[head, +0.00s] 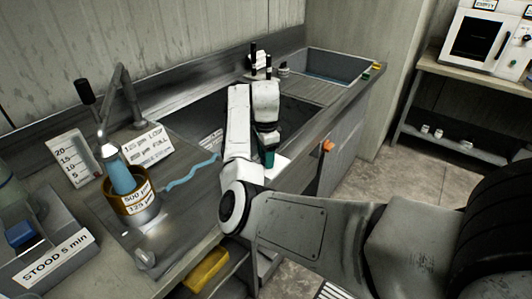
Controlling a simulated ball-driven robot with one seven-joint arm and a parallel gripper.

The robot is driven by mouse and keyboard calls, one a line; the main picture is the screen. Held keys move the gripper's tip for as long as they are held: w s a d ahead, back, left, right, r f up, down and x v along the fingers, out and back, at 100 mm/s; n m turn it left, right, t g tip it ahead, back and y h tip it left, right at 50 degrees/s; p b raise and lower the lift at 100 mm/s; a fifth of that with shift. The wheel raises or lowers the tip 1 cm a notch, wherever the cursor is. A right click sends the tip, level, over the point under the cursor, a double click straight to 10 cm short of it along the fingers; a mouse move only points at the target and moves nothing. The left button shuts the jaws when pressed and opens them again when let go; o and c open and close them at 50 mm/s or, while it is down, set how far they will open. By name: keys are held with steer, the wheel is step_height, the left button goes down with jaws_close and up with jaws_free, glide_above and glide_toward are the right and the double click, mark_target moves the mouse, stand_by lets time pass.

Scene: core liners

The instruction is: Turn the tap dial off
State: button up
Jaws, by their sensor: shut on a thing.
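My gripper (265,147) hangs at the end of my folded white arm, by the front edge of the metal sink (190,110). It is shut on a dark teal piece (267,159), which looks like the tap dial. Most of this piece and the jaw tips are hidden, so I cannot tell how far the dial is turned. An orange knob (328,146) sticks out of the sink unit's front, to the right of my gripper and apart from it. A bent metal tap (129,95) stands at the left of the sink.
A grey bin (52,270) stands front left. Black upright fittings (253,53) stand behind my wrist. Floor (375,185) shows at right.

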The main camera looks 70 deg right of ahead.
steer(key=shift+m, duration=1.7)
steer(key=shift+d+m+p, duration=0.1)
steer(key=shift+m+p, duration=0.2)
steer(key=o, duration=1)
steer(key=shift+c, duration=0.2)
step_height(320, 180, up, 11)
steer(key=shift+f, duration=0.1)
